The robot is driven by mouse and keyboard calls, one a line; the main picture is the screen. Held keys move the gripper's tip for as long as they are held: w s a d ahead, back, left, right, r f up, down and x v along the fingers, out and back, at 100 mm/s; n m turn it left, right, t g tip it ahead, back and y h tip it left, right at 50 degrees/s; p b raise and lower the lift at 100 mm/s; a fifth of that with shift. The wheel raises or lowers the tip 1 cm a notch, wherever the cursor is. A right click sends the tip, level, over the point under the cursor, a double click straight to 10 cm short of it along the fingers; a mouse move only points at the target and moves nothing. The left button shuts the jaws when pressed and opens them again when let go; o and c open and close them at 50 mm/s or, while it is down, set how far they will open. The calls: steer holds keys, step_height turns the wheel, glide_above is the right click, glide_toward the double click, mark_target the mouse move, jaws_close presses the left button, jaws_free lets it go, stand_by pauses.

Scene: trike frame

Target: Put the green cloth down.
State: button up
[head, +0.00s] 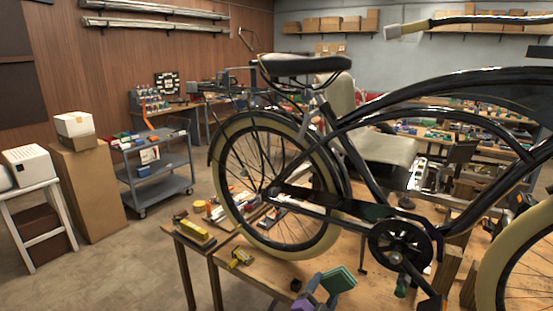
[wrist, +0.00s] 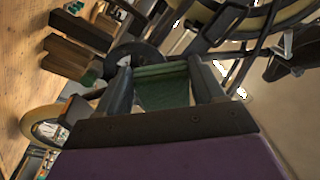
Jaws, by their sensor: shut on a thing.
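The green cloth (head: 338,280) is held up at the bottom of the head view, in front of the wooden workbench (head: 290,268). My gripper (head: 318,284) is shut on it. In the wrist view the green cloth (wrist: 162,86) is pinched between the two dark fingers of my gripper (wrist: 164,84). I cannot tell whether the cloth touches the bench top.
A black bicycle frame (head: 335,130) with cream tyres stands over the bench and close to my gripper. Yellow tools (head: 242,257) and small items lie at the bench's left end. Wooden blocks (head: 447,270) stand to the right. A wheeled cart (head: 155,180) is farther back.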

steer(key=m+g+h, duration=0.2)
steer(key=shift+w+a+h, duration=0.15)
steer(key=shift+a+h, duration=0.1)
steer(key=shift+h, duration=0.15)
steer(key=shift+s+d+r+m+g+h, duration=0.15)
steer(key=shift+d+m+g+h, duration=0.2)
steer(key=shift+m+g+h, duration=0.2)
steer(key=shift+s+d+r+m+g+h, duration=0.15)
steer(key=shift+d+m+g+h, duration=0.15)
steer(key=shift+m+g+h, duration=0.25)
